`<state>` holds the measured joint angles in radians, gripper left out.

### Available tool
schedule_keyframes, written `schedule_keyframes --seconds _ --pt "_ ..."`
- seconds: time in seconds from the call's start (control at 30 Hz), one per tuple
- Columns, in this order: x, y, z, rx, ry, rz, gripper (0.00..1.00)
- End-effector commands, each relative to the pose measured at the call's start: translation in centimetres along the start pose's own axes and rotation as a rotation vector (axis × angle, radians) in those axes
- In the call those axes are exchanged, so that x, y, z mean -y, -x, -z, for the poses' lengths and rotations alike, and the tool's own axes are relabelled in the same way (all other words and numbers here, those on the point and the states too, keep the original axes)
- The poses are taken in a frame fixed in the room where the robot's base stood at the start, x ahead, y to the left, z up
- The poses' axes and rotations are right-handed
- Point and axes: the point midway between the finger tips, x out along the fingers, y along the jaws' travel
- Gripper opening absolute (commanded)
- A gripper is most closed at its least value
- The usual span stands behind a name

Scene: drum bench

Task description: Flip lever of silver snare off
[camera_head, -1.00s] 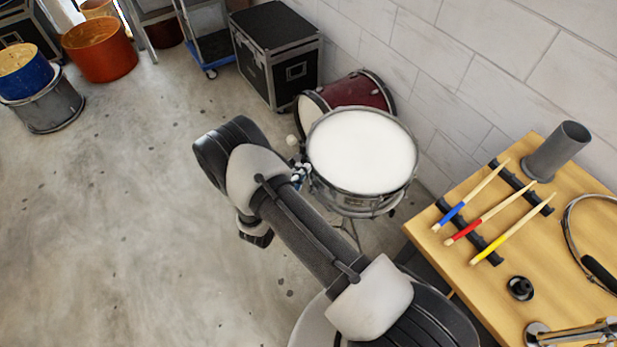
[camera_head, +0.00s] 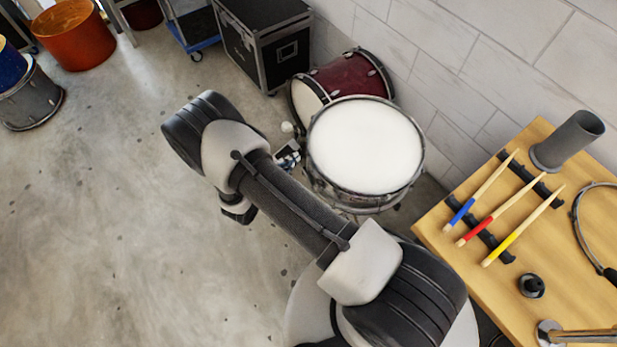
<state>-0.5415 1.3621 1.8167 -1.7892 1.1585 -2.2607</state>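The silver snare (camera_head: 364,150) stands on its stand right of my arm, with its white head facing up. Its lever is not clearly visible; the near left side of the shell is partly hidden by my arm.
A dark red drum (camera_head: 352,76) lies behind the snare, near a black case (camera_head: 262,45) and the wall. The wooden bench (camera_head: 450,235) at right bears colored drumsticks (camera_head: 490,215) and a grey cup (camera_head: 567,140). Floor at left is open, with an orange drum (camera_head: 74,36) beyond.

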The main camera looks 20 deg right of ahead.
Motion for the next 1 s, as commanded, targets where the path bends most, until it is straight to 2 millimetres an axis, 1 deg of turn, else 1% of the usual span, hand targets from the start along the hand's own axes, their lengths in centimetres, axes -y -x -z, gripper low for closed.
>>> schedule_keyframes --seconds 0.03,0.43,0.73,0.87,1.0 --pt "-0.1 -0.1 0.3 -0.008 -0.002 -0.001 0.00" --pt "-2.1 0.3 1.0 -0.008 0.006 -0.015 0.00" --pt "-2.2 0.4 1.0 -0.008 0.006 -0.016 0.00" --pt "-1.9 1.5 1.4 -0.008 0.003 -0.010 0.00" --pt "-1.2 3.8 2.2 -0.011 -0.005 0.006 0.00"
